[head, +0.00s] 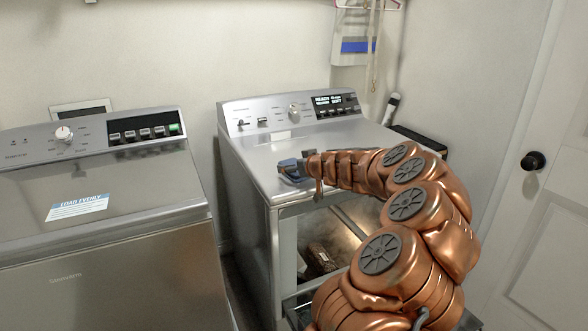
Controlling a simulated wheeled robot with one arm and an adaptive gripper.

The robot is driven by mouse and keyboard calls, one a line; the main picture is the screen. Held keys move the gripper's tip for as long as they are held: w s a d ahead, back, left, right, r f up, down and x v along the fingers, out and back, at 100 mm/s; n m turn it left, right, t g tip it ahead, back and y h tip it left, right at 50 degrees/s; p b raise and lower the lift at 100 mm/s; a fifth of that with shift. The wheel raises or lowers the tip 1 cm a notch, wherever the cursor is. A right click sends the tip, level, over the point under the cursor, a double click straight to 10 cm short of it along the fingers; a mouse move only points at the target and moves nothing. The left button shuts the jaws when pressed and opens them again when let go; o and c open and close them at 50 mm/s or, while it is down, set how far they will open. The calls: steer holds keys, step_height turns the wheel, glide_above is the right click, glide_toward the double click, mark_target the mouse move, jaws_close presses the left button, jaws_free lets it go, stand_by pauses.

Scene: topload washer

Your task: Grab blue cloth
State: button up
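A small blue-grey piece, which looks like the blue cloth (291,169), lies at the front left edge of the top of the right-hand machine. My gripper (309,168) is at its right side, at the end of my copper-coloured arm. The gripper appears to touch or overlap the cloth's right edge. The fingers are too small and too covered to tell whether they are open or shut on it.
The right-hand machine (253,167) has its front open, with a dark brown item (321,257) inside. A closed washer (110,260) stands to the left across a narrow gap. A white door (545,225) with a black knob (533,161) is at right. The machine's top is otherwise mostly clear.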

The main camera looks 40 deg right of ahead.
steer(key=shift+w+f, duration=0.2)
steer(key=shift+w, duration=0.15)
steer(key=c, duration=1.3)
